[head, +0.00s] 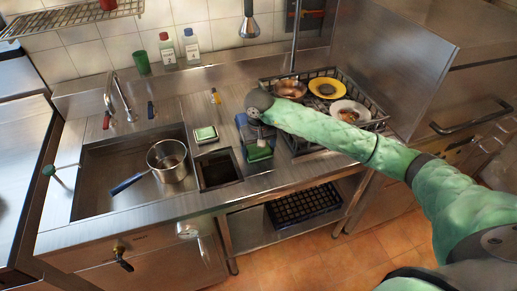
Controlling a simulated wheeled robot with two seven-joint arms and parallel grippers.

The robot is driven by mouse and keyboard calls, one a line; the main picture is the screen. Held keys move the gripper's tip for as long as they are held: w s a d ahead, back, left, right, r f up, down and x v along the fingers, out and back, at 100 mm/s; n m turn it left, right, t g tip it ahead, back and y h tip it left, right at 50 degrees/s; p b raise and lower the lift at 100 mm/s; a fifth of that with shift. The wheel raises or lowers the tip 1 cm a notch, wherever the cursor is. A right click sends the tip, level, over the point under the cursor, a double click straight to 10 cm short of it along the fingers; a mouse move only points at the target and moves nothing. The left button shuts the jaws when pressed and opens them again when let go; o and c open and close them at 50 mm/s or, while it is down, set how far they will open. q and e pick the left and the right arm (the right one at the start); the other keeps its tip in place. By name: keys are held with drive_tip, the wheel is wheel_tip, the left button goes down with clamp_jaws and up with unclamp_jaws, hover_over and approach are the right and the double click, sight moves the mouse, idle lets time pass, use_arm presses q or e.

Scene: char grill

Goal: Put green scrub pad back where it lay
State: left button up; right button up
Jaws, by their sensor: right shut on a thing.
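My right arm reaches in from the right across the counter, and its gripper (258,140) points down, shut on the green scrub pad (259,153). The pad is dark green and sits just below the fingers, beside or over a blue item (242,121) that the gripper partly hides. I cannot tell whether the pad touches what is under it. A lighter green-topped sponge (206,133) lies in a pale dish to the left. My left gripper is not in view.
A square opening (217,171) is in the counter left of the pad. A sink (105,180) holds a steel pot (169,162). A dish rack with plates (327,88) stands behind my right arm. Bottles (191,47) and a green cup (142,62) stand at the back.

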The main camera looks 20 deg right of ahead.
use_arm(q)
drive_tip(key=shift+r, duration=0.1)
use_arm(e)
drive_tip(key=shift+f, duration=0.1)
drive_tip(key=o, duration=0.9)
drive_tip(key=shift+c, duration=0.2)
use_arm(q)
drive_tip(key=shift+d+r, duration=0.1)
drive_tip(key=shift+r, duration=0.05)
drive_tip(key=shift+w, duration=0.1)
